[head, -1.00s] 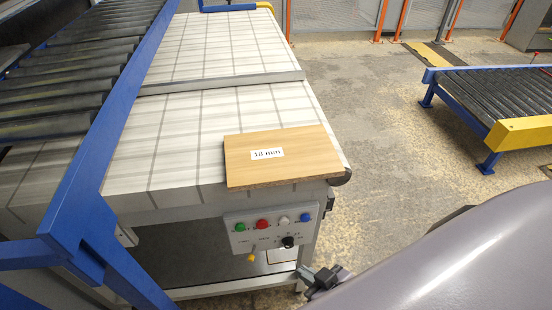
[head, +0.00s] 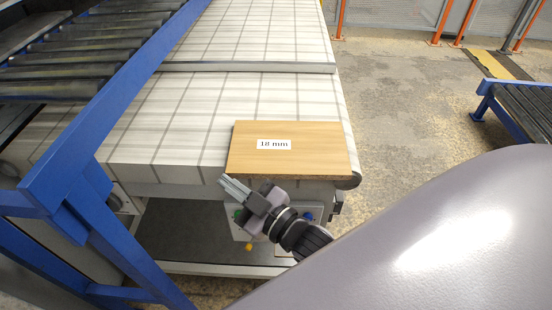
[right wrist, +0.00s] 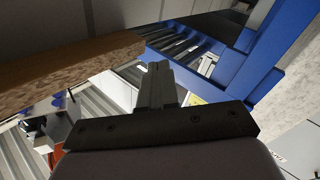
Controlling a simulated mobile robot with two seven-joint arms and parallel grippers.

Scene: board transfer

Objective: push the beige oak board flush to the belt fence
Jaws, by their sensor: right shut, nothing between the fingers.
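The beige oak board (head: 305,155), labelled "18 mm", lies flat on the near end of the white gridded belt (head: 165,130). The fence (head: 240,67) is a grey bar across the belt, with a clear gap between it and the board. My right gripper (head: 226,184) is shut and empty, just in front of the board's near left corner. In the right wrist view the shut fingers (right wrist: 155,72) point ahead, and the board's edge (right wrist: 70,72) is at upper left, apart from them in the picture. My left gripper is not in view.
A blue-framed roller conveyor (head: 90,45) runs along the left of the belt, its blue leg (head: 85,205) at lower left. A control panel, partly hidden by my right gripper, sits under the belt's near end. Another roller conveyor (head: 525,105) stands at right beyond open floor.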

